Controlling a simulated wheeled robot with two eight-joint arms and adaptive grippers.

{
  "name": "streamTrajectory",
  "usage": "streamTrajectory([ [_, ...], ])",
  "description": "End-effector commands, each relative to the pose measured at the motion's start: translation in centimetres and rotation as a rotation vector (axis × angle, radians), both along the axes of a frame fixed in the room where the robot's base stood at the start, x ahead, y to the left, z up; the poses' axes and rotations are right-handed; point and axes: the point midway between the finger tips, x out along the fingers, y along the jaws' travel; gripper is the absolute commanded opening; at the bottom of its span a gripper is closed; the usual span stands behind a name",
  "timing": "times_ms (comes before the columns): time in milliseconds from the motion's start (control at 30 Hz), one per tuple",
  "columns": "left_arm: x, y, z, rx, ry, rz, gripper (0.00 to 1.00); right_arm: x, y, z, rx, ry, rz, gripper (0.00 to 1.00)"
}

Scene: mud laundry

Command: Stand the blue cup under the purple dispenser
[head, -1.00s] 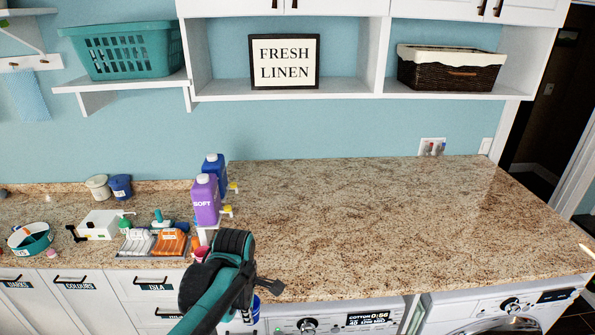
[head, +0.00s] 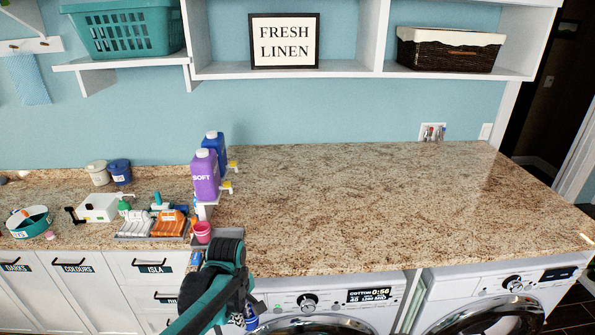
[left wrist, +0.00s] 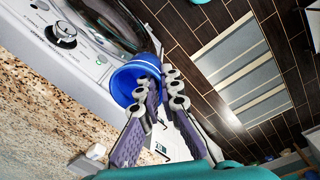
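The purple dispenser (head: 206,178), marked SOFT, stands on the counter in the head view, with a yellow tap on its right side. The blue cup (head: 251,318) is low in the head view, in front of the washer and partly hidden by my left arm. In the left wrist view the blue cup (left wrist: 124,84) lies just beyond my fingertips, mostly to the left. My left gripper (left wrist: 162,90) has its fingers apart with a gap between the pads. Finger parts overlap the cup's edge; contact cannot be told. My right gripper is not in view.
A blue dispenser (head: 215,146) stands behind the purple one. A pink cup (head: 202,232) stands near the counter's front edge, below the purple dispenser. A tray (head: 150,236) with brushes is to the left. The granite counter (head: 380,205) is clear to the right.

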Motion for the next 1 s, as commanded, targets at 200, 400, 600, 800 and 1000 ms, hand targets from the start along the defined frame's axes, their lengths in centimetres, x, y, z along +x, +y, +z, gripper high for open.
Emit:
streamTrajectory([
  [200, 0.5, 1.5, -10.7, -0.003, 0.007, -0.379, 0.00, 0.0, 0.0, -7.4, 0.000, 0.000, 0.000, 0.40],
  [400, 0.5, 2.8, -18.7, -0.013, 0.005, -0.735, 0.00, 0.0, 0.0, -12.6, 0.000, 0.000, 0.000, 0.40],
  [600, 0.3, 3.7, -23.8, -0.021, -0.005, -0.989, 0.00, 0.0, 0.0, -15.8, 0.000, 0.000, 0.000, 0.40],
  [800, 0.2, 4.0, -25.5, -0.025, -0.010, -1.095, 0.00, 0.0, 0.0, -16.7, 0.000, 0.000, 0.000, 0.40],
  [1000, 0.2, 4.1, -25.4, -0.025, -0.010, -1.104, 0.00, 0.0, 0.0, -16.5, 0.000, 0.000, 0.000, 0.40],
])
